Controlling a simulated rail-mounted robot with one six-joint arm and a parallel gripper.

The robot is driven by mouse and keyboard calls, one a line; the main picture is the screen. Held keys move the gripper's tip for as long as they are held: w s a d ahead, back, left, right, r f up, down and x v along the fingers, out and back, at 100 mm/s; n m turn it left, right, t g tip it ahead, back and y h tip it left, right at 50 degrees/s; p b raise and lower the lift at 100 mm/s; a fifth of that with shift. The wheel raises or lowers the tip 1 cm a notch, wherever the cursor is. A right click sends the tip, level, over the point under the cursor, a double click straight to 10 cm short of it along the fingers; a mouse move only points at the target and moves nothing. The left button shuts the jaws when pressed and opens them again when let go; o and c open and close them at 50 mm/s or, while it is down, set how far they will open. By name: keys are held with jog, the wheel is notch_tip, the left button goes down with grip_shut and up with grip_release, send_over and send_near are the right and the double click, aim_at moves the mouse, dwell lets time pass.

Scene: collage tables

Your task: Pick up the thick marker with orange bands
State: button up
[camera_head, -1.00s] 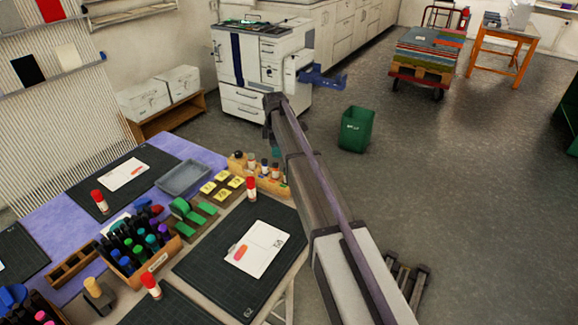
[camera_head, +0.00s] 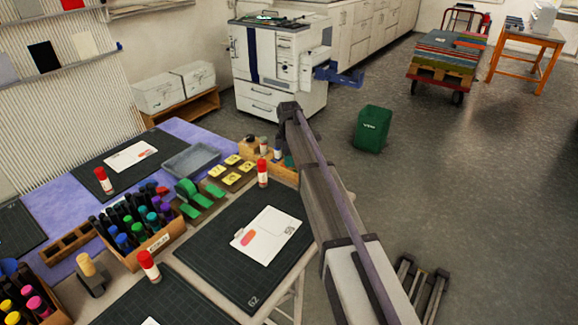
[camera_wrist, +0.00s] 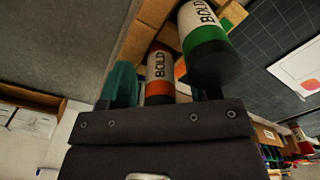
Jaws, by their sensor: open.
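The thick marker with orange bands (camera_wrist: 160,72), white with "BOLD" on it, stands in a wooden rack (camera_wrist: 146,30) in the wrist view. A like marker with a green band (camera_wrist: 207,50) is nearer the camera, to its right. My gripper (camera_wrist: 165,88) is open; its teal left finger is left of the orange-banded marker, apart from it. The right finger is mostly hidden behind the green-banded marker. In the head view the rack (camera_head: 288,175) is at the table's far right corner, with my gripper largely hidden by my arm. The orange bands cannot be made out there.
A red-capped glue stick (camera_head: 262,173) stands just left of the rack. A cutting mat (camera_head: 215,240) with a card is in front.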

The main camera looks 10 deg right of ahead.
jog(key=shift+r, duration=0.15)
jog(key=shift+c, duration=0.3)
jog(key=c, duration=0.9)
jog(key=shift+r, duration=0.1)
